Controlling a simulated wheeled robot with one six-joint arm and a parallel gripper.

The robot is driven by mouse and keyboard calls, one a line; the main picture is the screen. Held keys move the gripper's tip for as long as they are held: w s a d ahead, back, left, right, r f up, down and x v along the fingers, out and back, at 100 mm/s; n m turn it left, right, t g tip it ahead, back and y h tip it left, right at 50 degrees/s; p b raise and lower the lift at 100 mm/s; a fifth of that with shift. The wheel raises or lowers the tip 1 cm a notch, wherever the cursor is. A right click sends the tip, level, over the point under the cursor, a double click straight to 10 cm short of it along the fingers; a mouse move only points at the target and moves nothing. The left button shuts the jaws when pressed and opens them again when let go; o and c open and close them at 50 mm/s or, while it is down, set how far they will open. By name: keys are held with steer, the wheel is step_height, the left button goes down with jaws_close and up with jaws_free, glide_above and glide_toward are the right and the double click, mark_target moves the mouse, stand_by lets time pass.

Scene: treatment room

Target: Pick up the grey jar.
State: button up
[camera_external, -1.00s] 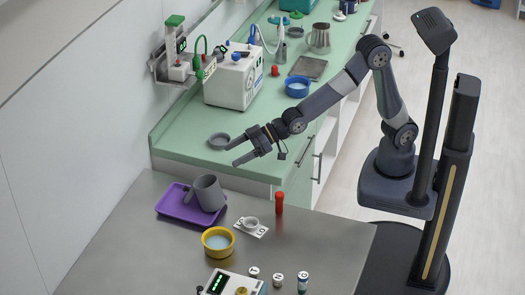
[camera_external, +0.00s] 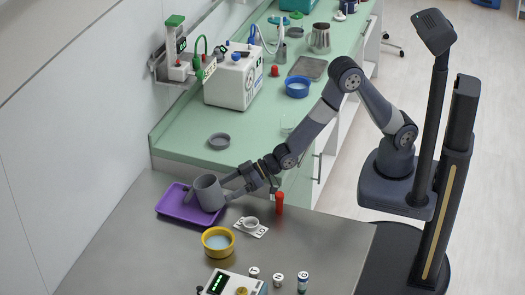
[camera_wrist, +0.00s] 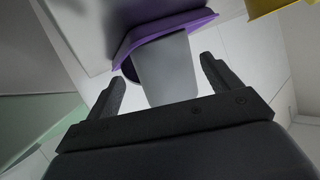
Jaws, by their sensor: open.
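My gripper (camera_external: 226,188) is open at the jar's right side, low over the table and reaching in from the right. In the wrist view the jar (camera_wrist: 168,72) shows between the two spread fingers of my gripper (camera_wrist: 162,70), with gaps on both sides. The tray's purple rim (camera_wrist: 165,28) lies beyond it. I cannot tell whether a finger touches the jar.
A red cylinder (camera_external: 279,203) stands close under my wrist. A small white cup (camera_external: 251,223) on a white card and a yellow bowl (camera_external: 218,243) are in front. A grey dish (camera_external: 219,141) sits on the green counter behind. The table's right part is clear.

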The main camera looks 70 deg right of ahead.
mark_target(199, 192)
steer(key=shift+r+p+x, duration=0.2)
steer(key=shift+p+x, duration=0.2)
steer(key=shift+x, duration=1)
steer(key=shift+r+p+x, duration=0.2)
steer(key=shift+p+x, duration=0.15)
steer(key=shift+x, duration=1)
steer(key=shift+w+a+f, duration=0.3)
steer(key=shift+w, duration=0.3)
steer(key=shift+c, duration=0.2)
steer(key=c, duration=1)
steer(key=shift+w+a+r+t+b, duration=0.65)
steer(key=shift+a+r+t, duration=0.2)
steer(key=shift+r, duration=2.35)
steer(key=shift+w+a+r+t+b, duration=0.5)
steer(key=shift+w+a+r+t, duration=0.3)
steer(key=shift+r, duration=2.4)
steer(key=shift+h, duration=0.4)
step_height(199, 192, down, 10)
steer(key=shift+d+r+b, duration=0.15)
steer(key=shift+r+b, duration=0.05)
steer(key=shift+b, duration=0.2)
